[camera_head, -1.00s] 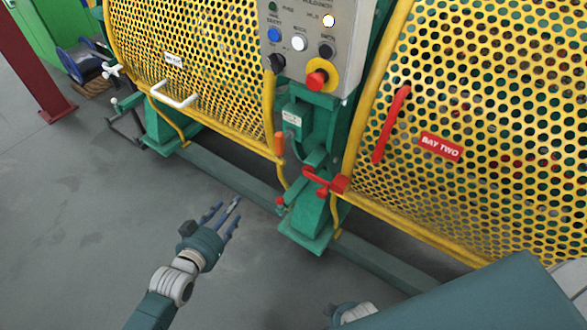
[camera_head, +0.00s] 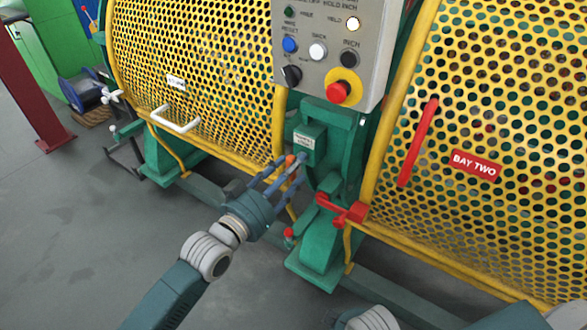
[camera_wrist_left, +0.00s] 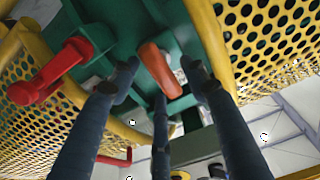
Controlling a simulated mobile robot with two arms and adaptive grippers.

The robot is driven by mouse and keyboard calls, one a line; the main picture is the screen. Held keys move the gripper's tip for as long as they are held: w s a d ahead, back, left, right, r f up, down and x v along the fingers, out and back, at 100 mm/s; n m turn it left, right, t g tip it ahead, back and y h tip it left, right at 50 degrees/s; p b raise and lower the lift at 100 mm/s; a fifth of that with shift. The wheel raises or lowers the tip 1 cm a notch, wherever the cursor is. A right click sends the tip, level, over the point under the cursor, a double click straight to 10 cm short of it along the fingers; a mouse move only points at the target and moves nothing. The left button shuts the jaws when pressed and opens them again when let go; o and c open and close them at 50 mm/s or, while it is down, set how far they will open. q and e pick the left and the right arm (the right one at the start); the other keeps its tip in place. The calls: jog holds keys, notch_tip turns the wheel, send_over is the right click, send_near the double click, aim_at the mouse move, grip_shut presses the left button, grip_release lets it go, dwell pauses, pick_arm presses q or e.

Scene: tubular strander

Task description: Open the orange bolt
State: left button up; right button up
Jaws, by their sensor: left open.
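The orange bolt (camera_head: 290,160) is a short orange handle at the lower right edge of the left yellow perforated guard (camera_head: 200,70), beside the green post. In the left wrist view the orange bolt (camera_wrist_left: 160,70) lies between my spread fingers, tilted, in front of green metal. My left gripper (camera_head: 283,173) is open, its dark blue fingers pointing at the bolt and partly covering it in the head view. I cannot tell whether any finger touches the bolt. My right gripper is not in view.
A red latch (camera_head: 342,209) sits on the green post just right of my left gripper, and also shows in the left wrist view (camera_wrist_left: 50,72). A grey control box (camera_head: 330,50) hangs above. The right guard (camera_head: 500,100) has a red handle (camera_head: 418,142). Grey floor (camera_head: 90,240) is clear at left.

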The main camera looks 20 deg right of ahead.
pick_arm(q)
jog(key=shift+w+d, duration=0.45)
jog(key=shift+d, duration=0.1)
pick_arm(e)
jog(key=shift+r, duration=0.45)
pick_arm(q)
grip_shut()
jog(key=shift+a, duration=0.1)
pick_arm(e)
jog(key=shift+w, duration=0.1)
pick_arm(q)
jog(key=p+v, duration=0.2)
jog(key=v, duration=0.2)
jog(key=shift+s+a, duration=0.25)
jog(key=shift+s, duration=0.05)
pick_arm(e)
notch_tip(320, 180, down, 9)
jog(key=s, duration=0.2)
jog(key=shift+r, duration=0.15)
pick_arm(q)
grip_release()
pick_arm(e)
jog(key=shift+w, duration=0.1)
pick_arm(q)
jog(key=v, duration=1.2)
